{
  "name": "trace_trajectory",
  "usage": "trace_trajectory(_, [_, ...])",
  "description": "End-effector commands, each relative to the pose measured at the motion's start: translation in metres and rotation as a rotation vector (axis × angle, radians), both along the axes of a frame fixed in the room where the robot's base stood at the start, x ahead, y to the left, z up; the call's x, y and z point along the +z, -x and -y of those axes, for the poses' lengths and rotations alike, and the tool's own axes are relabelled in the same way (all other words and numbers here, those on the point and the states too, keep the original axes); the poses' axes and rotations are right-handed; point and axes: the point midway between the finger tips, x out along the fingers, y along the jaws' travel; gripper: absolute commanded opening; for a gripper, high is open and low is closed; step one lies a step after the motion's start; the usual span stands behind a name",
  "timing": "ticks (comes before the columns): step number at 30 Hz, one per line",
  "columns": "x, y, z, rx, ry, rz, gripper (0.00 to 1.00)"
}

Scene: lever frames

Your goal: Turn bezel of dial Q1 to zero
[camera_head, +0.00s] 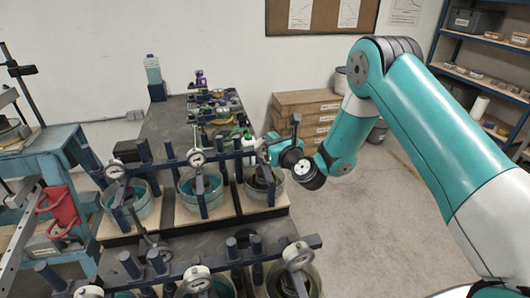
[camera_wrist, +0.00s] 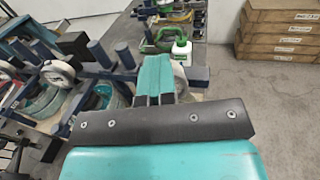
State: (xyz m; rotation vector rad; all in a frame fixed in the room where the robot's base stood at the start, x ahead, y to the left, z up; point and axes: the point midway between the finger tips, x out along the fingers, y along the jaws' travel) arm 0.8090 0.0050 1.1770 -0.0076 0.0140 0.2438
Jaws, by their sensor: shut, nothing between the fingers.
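Several round white-faced dials sit on the dark lever frames in the head view: one dial (camera_head: 195,158) on the middle of the back row, one (camera_head: 115,172) at its left, and others (camera_head: 297,255) (camera_head: 196,278) on the front row. No label is readable, so I cannot tell which is Q1, nor read the pointers. My gripper (camera_head: 270,153) is at the right end of the back row, beside the frame there. In the wrist view my gripper (camera_wrist: 156,62) has its teal fingers together with nothing between them. A dial (camera_wrist: 60,73) shows to their left, apart from them.
Dark posts and crossbars stand around the dials, with round tubs (camera_head: 201,190) below. A white bottle with a green label (camera_wrist: 181,50) stands beyond my fingers. Wooden boxes (camera_head: 306,105) are stacked by the wall. Open floor (camera_head: 370,235) lies to the right.

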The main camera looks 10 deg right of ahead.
Motion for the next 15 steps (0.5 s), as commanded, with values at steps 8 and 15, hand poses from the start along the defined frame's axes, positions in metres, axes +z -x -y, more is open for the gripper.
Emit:
trace_trajectory(8, [0.002,0.015,0.006,-0.006,-0.006,0.022,0.0])
trace_trajectory(15, [0.0,0.035,0.011,-0.004,-0.008,0.018,0.0])
